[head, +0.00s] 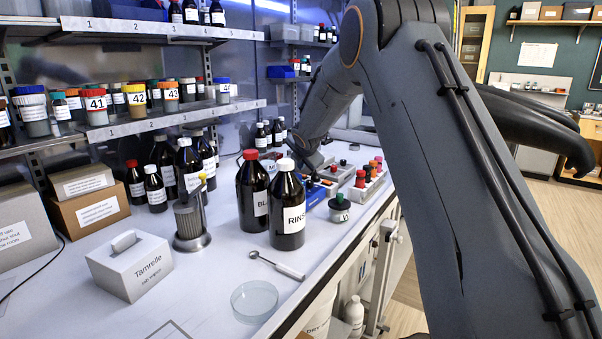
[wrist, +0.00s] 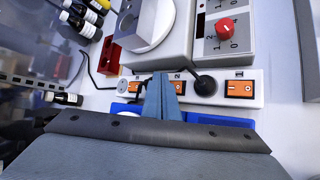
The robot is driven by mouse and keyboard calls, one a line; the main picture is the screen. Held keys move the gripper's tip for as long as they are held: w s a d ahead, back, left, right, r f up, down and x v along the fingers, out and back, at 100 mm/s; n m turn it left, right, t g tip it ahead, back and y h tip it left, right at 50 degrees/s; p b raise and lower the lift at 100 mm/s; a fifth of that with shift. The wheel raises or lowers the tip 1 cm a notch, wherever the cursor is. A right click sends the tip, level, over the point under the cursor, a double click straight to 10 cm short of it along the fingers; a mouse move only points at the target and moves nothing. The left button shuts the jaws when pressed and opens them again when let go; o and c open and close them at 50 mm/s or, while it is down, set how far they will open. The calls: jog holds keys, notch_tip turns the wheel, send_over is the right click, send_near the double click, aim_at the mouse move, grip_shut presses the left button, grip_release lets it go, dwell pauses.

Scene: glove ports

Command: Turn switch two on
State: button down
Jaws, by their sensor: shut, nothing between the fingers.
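A white power strip (wrist: 258,98) with orange rocker switches lies across the wrist view. The middle orange switch (wrist: 180,87), which appears to be marked 2, is just right of my fingertips and partly covered. Another orange switch (wrist: 240,88) is at the right end, and one (wrist: 133,87) is at the left, partly hidden. My gripper (wrist: 160,80) is shut and empty, its fingertips over the strip left of the middle switch. I cannot tell whether they touch it, nor whether the switch is on.
A black plug (wrist: 205,84) stands up right of the middle switch. An instrument with a red knob (wrist: 224,27) is beyond the strip; a red box (wrist: 109,57) is to the left. Blue racks (wrist: 216,119) lie nearer. Brown bottles (head: 288,209) stand on the bench.

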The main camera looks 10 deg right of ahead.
dwell(0.3)
jog(key=r+p, duration=0.2)
jog(key=p, duration=0.1)
jog(key=r+p, duration=0.3)
jog(key=p, duration=0.1)
jog(key=shift+s+d, duration=0.2)
dwell(0.3)
jog(key=s+m, duration=0.2)
jog(key=s, duration=0.2)
jog(key=s+m+g, duration=0.1)
jog(key=s+m, duration=0.2)
jog(key=s, duration=0.2)
jog(key=s+d+f+m+g, duration=0.1)
jog(key=s+m, duration=0.1)
jog(key=s, duration=0.3)
jog(key=shift+s+f+m, duration=0.1)
jog(key=shift+s+m, duration=0.05)
jog(key=shift+m, duration=0.25)
jog(key=s+f+m+g, duration=0.2)
jog(key=s+m, duration=0.3)
jog(key=s, duration=0.8)
jog(key=s+f+m+g+b, duration=0.1)
jog(key=s+m, duration=0.5)
jog(key=s, duration=0.7)
jog(key=s+f+m+g, duration=0.3)
jog(key=s+f+m, duration=0.2)
jog(key=s, duration=0.8)
jog(key=shift+s+a+f+m+g+y, duration=0.15)
jog(key=shift+a+f+m+g+y, duration=0.15)
jog(key=shift+a+m, duration=0.1)
